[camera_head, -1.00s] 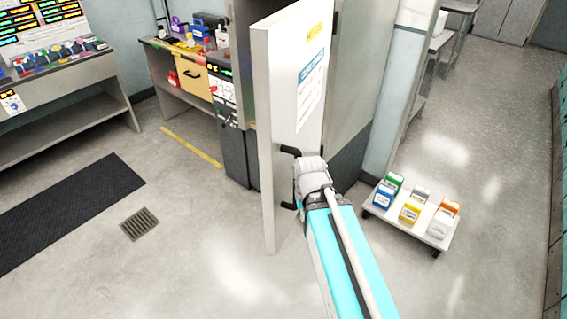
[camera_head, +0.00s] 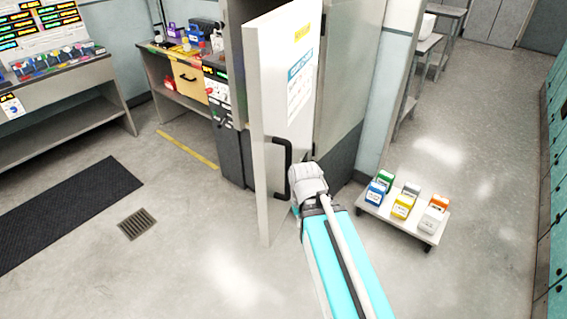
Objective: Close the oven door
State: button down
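The oven door (camera_head: 275,95) is a tall white panel with a yellow label and a blue-and-white notice. It stands open, swung out from the tall grey cabinet. Its black bar handle (camera_head: 288,168) shows on the face near the free edge. My teal and white arm reaches up from the bottom of the view. Its white end joint is just right of the handle in the picture, overlapping the lower door face. My gripper is hidden behind that joint, so its fingers do not show. I cannot tell whether it touches the door.
A low white cart (camera_head: 399,222) with several coloured boxes stands on the floor to the right. A workbench (camera_head: 160,75) with tools is behind the door. A dark mat (camera_head: 70,210) and floor drain (camera_head: 137,224) lie left. The floor in front is clear.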

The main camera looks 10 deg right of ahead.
aim_at(282, 46)
jog(key=k, duration=1.05)
jog(key=z, duration=0.45)
jog(key=i, duration=0.5)
jog(key=u, duration=0.05)
